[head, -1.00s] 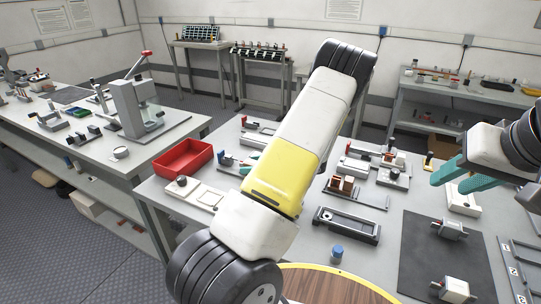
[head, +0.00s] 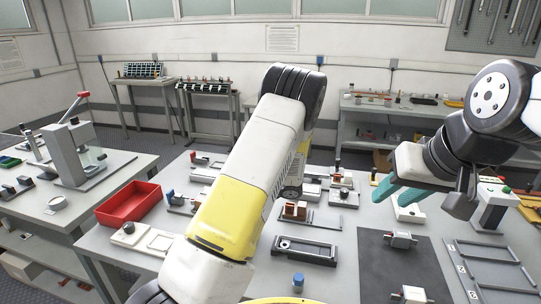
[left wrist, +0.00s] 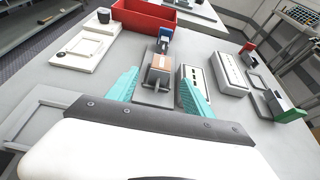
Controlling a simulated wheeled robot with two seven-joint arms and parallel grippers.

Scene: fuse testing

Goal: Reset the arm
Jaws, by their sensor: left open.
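My left arm (head: 240,200) crosses the middle of the head view and hides its own gripper there. In the left wrist view my left gripper (left wrist: 158,76) is open, its two teal fingers apart on either side of a small brown-topped block fixture (left wrist: 160,72). I see no grip on the fixture, and cannot tell how far above it the fingers are. My right gripper (head: 388,196), with teal fingers, is at the right of the head view above the worktable (head: 340,274). Its fingers overlap, so their opening is unclear, and no held object shows.
A red bin (head: 128,204) sits at the worktable's left; it also shows in the left wrist view (left wrist: 145,17). A black mat (head: 375,270), a grey tray fixture (head: 305,250) and a blue-capped item (head: 298,281) are near the front. A side bench (head: 60,225) stands left.

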